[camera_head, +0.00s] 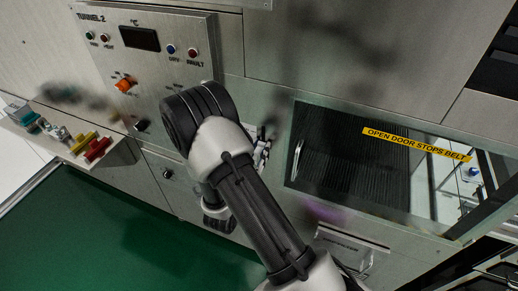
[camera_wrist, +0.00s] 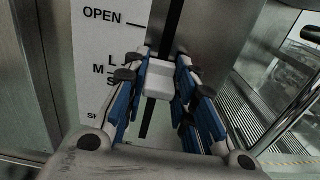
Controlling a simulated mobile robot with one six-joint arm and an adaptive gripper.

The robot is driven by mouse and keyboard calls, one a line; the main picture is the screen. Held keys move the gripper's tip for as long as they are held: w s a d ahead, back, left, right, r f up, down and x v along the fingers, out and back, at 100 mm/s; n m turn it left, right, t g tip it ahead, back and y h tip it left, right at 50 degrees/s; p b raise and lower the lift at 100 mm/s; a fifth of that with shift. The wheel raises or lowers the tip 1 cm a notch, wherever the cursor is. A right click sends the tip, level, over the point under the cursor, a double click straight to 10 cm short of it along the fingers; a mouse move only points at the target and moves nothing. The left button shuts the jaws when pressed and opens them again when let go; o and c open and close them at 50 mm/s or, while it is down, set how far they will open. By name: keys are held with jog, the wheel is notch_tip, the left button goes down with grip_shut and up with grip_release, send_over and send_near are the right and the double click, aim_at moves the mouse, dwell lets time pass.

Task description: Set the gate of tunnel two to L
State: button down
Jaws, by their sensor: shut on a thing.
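The gate's pale block-shaped handle (camera_wrist: 159,75) sits on a dark vertical slot (camera_wrist: 166,28) in the wrist view. A white scale plate (camera_wrist: 98,42) beside it reads OPEN at the top, then L, M and S, partly covered by the fingers. The handle is roughly level with the L and M marks; I cannot tell exactly which. My gripper (camera_wrist: 160,88) is shut on the handle, blue pads on both sides. In the head view my gripper (camera_head: 262,152) is at the steel front, right of the TUNNEL 2 panel (camera_head: 150,75), mostly hidden by my arm.
The panel has an orange knob (camera_head: 125,84), a dark display (camera_head: 139,39) and small buttons. Right of my gripper is a window with a yellow OPEN DOOR STOPS BELT label (camera_head: 417,144).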

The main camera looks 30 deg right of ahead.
jog(key=c, duration=1.3)
grip_release()
jog(key=v, duration=1.2)
